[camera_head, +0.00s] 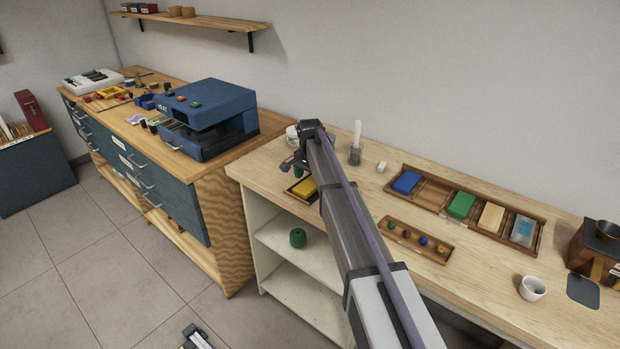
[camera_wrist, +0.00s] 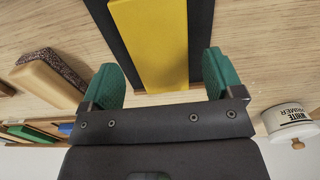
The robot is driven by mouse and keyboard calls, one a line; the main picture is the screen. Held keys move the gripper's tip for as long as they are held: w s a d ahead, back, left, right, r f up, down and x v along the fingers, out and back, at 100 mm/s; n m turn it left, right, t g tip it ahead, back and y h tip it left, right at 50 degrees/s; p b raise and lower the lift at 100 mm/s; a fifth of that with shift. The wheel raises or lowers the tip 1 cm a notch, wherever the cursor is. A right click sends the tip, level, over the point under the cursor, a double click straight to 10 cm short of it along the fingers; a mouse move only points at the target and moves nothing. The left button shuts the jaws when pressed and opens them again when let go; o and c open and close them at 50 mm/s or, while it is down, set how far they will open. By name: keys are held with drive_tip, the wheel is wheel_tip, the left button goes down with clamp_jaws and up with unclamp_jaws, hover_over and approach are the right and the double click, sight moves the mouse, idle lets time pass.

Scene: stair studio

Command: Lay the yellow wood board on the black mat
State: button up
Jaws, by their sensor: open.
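The yellow wood board (camera_wrist: 150,45) lies flat over the black mat (camera_wrist: 199,38), whose dark surface shows along both long sides of the board in the wrist view. In the head view the yellow board (camera_head: 304,187) and the dark edge of the mat (camera_head: 289,193) show near the left end of the pale bench, partly hidden by my arm. My gripper (camera_wrist: 165,78) is open, with one green fingertip on each side of the board's near end and a gap to it on both sides. In the head view my gripper (camera_head: 297,168) is above the board, largely covered by my wrist.
A white primer tin (camera_wrist: 287,120) stands right of my gripper in the wrist view; a wooden block with a speckled face (camera_wrist: 48,78) is at left. A long tray of coloured blocks (camera_head: 450,193) and a small tray of knobs (camera_head: 420,248) lie farther right. A blue machine (camera_head: 208,115) stands left.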

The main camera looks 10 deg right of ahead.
sight(310, 184)
wheel_tip(310, 184, up, 11)
drive_tip(key=p, duration=0.9)
drive_tip(key=s+f+n, duration=0.1)
drive_tip(key=s+n, duration=0.9)
drive_tip(key=s, duration=2.9)
drive_tip(key=shift+b, duration=0.4)
drive_tip(key=shift+s+f, duration=0.1)
